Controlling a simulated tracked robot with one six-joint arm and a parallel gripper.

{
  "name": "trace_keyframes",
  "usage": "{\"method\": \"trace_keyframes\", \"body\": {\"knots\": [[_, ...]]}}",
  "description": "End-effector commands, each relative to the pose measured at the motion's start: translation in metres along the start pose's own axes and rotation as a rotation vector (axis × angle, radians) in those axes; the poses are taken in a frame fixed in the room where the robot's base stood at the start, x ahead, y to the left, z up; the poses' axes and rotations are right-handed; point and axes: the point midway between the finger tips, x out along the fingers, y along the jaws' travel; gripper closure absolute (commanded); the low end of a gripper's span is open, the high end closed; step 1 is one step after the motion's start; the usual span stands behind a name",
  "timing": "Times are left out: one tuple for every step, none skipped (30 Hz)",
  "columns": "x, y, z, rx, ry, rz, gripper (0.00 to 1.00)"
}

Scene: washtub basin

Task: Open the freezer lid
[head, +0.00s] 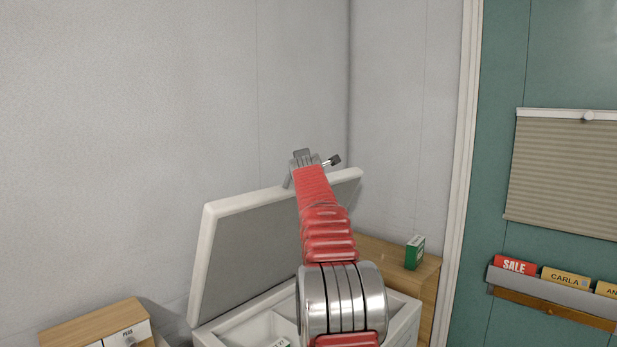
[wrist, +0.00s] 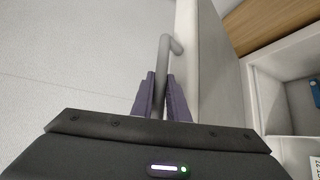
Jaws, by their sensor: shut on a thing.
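The white freezer lid (head: 240,245) stands raised and tilted at the back of the open white freezer (head: 405,318) in the head view. In the wrist view the lid's edge (wrist: 200,50) runs beside a grey bar handle (wrist: 165,60). My gripper (wrist: 162,98) is shut on the handle, with one dark finger on each side of it. In the head view my gripper (head: 305,160) is at the lid's top edge, and my red arm hides part of the lid and the freezer opening.
A green box (head: 414,252) stands on a wooden surface right of the freezer. A wooden cabinet (head: 90,325) is at the lower left. Grey walls are close behind the lid. A file holder (head: 550,290) hangs on the teal wall at right.

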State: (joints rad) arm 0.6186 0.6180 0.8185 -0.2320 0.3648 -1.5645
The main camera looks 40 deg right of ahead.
Motion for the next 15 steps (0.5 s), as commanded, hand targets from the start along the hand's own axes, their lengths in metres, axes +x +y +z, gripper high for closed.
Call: {"method": "trace_keyframes", "body": {"knots": [[-0.0006,0.0008,-0.0071,0.002,0.009,-0.001,1.00],[-0.0006,0.0008,-0.0068,0.003,0.008,-0.001,1.00],[-0.0006,0.0006,-0.0064,0.003,0.008,-0.001,1.00],[-0.0006,0.0005,-0.0061,0.003,0.007,-0.001,1.00],[-0.0006,0.0004,-0.0058,0.003,0.007,-0.002,1.00],[-0.0006,0.0004,-0.0055,0.003,0.007,-0.002,1.00],[-0.0006,0.0003,-0.0053,0.003,0.007,-0.002,1.00],[-0.0007,0.0003,-0.0051,0.003,0.006,-0.002,1.00],[-0.0007,0.0003,-0.0049,0.003,0.006,-0.002,1.00],[-0.0007,0.0003,-0.0048,0.003,0.006,-0.002,0.85],[-0.0008,0.0004,-0.0046,0.003,0.006,-0.002,0.82],[-0.0007,0.0003,-0.0037,0.003,0.005,-0.002,0.80],[-0.0006,0.0001,-0.0030,0.003,0.004,-0.002,0.78],[-0.0005,-0.0002,-0.0022,0.003,0.003,-0.002,0.76],[-0.0003,-0.0007,-0.0012,0.003,0.002,-0.003,0.73]]}}
